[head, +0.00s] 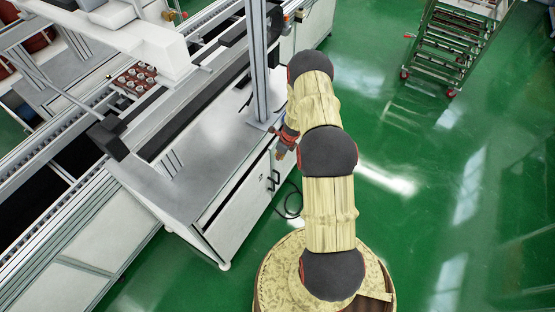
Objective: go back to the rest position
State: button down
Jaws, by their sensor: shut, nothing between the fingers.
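My arm, in a cream cover with dark joints, rises from its round base at the bottom middle of the head view and reaches up, bending over at the top. My gripper (281,153) shows small, dark with reddish-orange parts, left of the arm's middle joint. It hangs beside the white workbench cabinet, close to its right edge. It holds nothing that I can see. The fingertips are small and partly hidden by the arm.
A workbench (215,135) with a metal post stands left of my arm. The conveyor line (62,205) runs along the left, with a red tray (136,79) of round parts. A wheeled rack (447,50) stands at the upper right. The green floor (450,200) at right is clear.

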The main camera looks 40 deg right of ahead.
jog(key=v, duration=0.5)
jog(key=shift+s+d, duration=0.1)
